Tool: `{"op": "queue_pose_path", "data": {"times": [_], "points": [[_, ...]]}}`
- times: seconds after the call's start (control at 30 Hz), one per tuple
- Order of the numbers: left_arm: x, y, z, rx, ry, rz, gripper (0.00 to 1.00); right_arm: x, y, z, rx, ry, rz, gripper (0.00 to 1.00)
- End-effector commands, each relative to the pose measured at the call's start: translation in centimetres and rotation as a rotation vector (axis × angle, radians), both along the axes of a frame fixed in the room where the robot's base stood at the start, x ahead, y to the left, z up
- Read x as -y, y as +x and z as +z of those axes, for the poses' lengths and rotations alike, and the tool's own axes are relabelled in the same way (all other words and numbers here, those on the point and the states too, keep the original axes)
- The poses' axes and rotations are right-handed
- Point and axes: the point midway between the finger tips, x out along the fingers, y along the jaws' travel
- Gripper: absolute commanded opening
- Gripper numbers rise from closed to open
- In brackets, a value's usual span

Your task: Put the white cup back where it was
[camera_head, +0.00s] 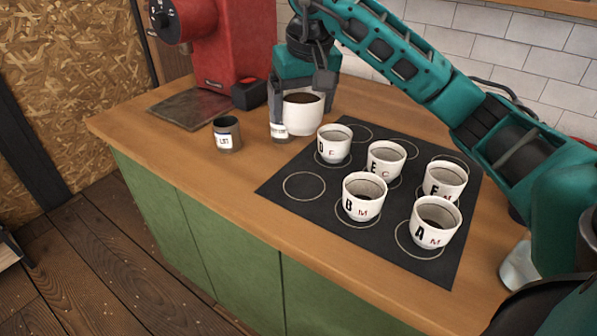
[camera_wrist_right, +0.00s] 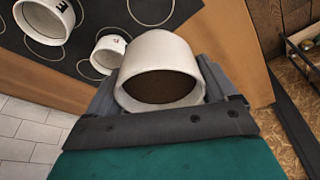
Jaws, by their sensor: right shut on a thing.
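My right gripper (camera_head: 300,104) is shut on a plain white cup (camera_head: 305,120) with dark brown contents. The cup is upright at the back left of the black mat (camera_head: 270,191), outside it; I cannot tell whether it touches the counter. In the right wrist view the white cup (camera_wrist_right: 160,42) sits between the fingers. The mat has printed circles; several lettered white cups stand on it, among them cup D (camera_head: 334,148), cup B (camera_head: 362,203) and cup A (camera_head: 434,229). The front left circle (camera_head: 304,187) is empty, as are circles along the back. My left gripper is not in view.
A small grey labelled tin (camera_head: 228,138) stands left of the held cup, and another small labelled container (camera_head: 279,133) is close by the gripper. A red machine (camera_head: 236,50) stands behind, beside a dark tray (camera_head: 190,108). The wooden counter (camera_head: 215,175) is clear at the front left.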

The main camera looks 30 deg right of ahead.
Motion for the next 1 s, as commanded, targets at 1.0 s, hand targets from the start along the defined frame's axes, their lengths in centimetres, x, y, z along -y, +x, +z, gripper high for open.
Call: {"op": "queue_pose_path", "data": {"times": [1.0], "points": [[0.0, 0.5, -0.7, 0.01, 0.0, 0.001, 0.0, 0.0, 0.1, -14.1, 0.007, 0.0, -0.002, 0.4]]}}
